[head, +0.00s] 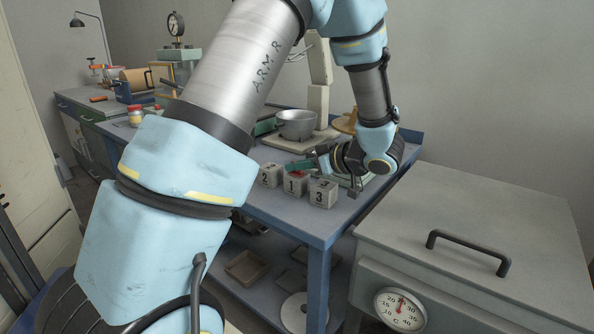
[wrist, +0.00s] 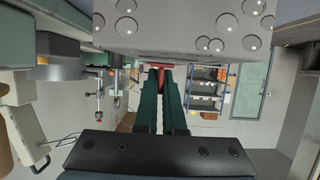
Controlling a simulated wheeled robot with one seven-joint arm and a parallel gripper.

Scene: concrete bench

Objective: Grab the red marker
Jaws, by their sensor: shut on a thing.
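The red marker (wrist: 161,76) shows in the wrist view as a small red piece between the tips of my gripper's two dark green fingers. My gripper (wrist: 161,84) is shut on it. In the head view my gripper (head: 303,165) reaches in from the right, low over the numbered grey cubes. A bit of red shows there just by the top of the cube marked 1 (head: 296,186). Most of the marker is hidden, and I cannot tell whether it touches the cube.
Cubes marked 2 (head: 270,176) and 3 (head: 322,195) stand beside it on the blue-framed bench (head: 300,229). A metal bowl (head: 296,124) stands behind. A grey lidded box (head: 470,235) with a handle and dial is at the right. A grey block (wrist: 185,25) fills the wrist view's top.

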